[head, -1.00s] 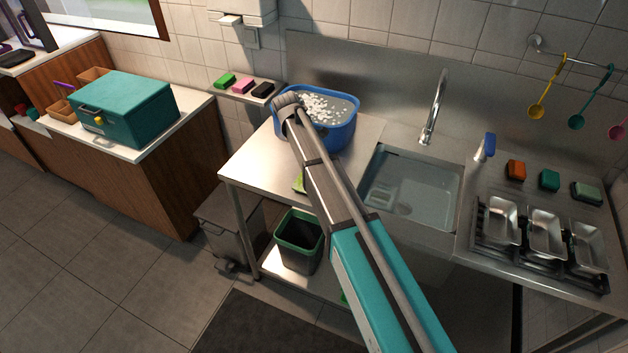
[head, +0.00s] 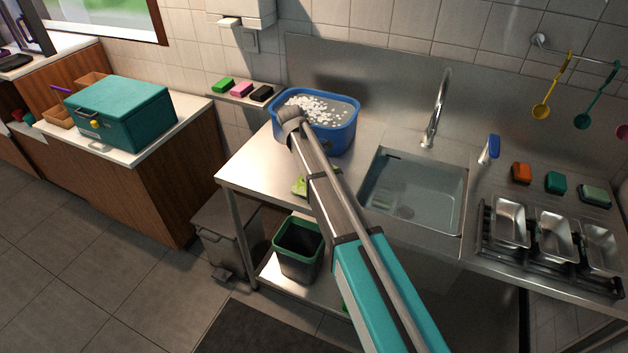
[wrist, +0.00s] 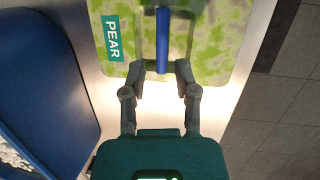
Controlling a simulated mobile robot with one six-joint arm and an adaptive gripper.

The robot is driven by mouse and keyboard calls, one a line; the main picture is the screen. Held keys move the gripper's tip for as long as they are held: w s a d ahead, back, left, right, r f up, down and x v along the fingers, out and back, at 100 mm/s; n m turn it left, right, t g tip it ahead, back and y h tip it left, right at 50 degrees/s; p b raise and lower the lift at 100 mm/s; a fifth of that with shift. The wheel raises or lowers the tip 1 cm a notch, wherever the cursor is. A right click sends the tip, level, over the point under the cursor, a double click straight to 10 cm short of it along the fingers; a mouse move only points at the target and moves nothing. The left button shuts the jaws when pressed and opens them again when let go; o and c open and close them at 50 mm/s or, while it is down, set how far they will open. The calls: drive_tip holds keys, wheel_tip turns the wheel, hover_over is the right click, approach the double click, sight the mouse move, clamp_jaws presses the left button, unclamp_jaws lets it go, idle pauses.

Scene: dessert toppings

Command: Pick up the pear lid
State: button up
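The pear lid (wrist: 222,40) is a flat, mottled green panel with a teal "PEAR" label and a raised blue handle (wrist: 163,38). It lies on the steel counter. In the head view a green part of the lid (head: 300,186) shows beside my arm, which hides the rest. My gripper (wrist: 160,70) is open in the wrist view, its fingertips apart on either side of the near end of the handle. Gaps show between the fingers and the handle. I cannot tell how high the fingertips are above the lid. The gripper is hidden in the head view.
A blue tub (head: 335,138) with white pieces in liquid stands behind the lid and fills the wrist view's left side. The sink (head: 415,195) is to the right. Metal trays (head: 553,235) sit beyond it.

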drive_tip(key=shift+b+x, duration=2.5)
drive_tip(key=shift+x, duration=0.1)
drive_tip(key=shift+s, duration=0.1)
drive_tip(key=shift+c, duration=0.3)
clamp_jaws()
